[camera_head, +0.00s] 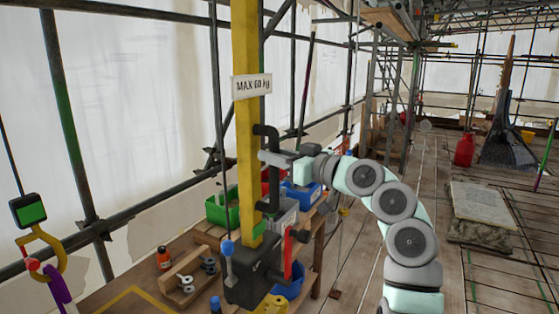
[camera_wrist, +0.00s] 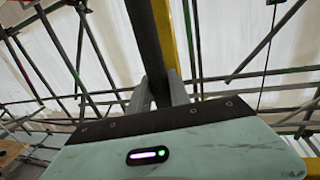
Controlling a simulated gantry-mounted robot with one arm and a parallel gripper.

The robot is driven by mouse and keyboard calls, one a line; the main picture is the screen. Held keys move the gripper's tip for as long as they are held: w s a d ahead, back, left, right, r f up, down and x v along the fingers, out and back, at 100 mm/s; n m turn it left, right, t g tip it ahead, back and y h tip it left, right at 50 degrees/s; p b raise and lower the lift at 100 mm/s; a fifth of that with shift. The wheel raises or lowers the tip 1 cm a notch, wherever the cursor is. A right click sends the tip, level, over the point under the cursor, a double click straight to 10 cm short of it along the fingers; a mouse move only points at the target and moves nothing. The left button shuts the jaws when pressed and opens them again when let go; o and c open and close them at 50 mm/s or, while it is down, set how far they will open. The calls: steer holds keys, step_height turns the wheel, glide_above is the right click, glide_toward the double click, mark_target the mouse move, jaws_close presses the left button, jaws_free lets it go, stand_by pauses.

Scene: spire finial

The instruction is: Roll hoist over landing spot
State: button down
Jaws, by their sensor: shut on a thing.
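The hoist's yellow post (camera_head: 246,130) stands upright in the middle of the head view, with a "MAX 60 kg" sign (camera_head: 252,86). A black grab handle (camera_head: 274,185) is fixed to its right side. My gripper (camera_head: 270,158) is shut on the upper part of this handle. In the wrist view, the fingers (camera_wrist: 158,92) close around the dark handle (camera_wrist: 143,35) beside the yellow post (camera_wrist: 165,35). A black winch box (camera_head: 252,275) with a red crank (camera_head: 288,258) sits low on the post. A yellow hook (camera_head: 50,255) hangs at left below a green-screened unit (camera_head: 29,211), with a purple sling.
A workbench (camera_head: 210,235) behind the post carries bins, an orange bottle (camera_head: 163,258) and shackles. Yellow lines (camera_head: 130,297) mark its near left part; I cannot tell whether they mark the landing spot. A stone slab (camera_head: 481,204) and dark spire (camera_head: 508,130) stand right. Scaffold poles surround.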

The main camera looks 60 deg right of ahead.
steer(key=shift+w+d+f, duration=0.1)
steer(key=shift+d, duration=0.8)
steer(key=c, duration=1.2)
jaws_free()
steer(key=s+a, duration=0.1)
steer(key=s, duration=0.9)
steer(key=shift+s, duration=0.4)
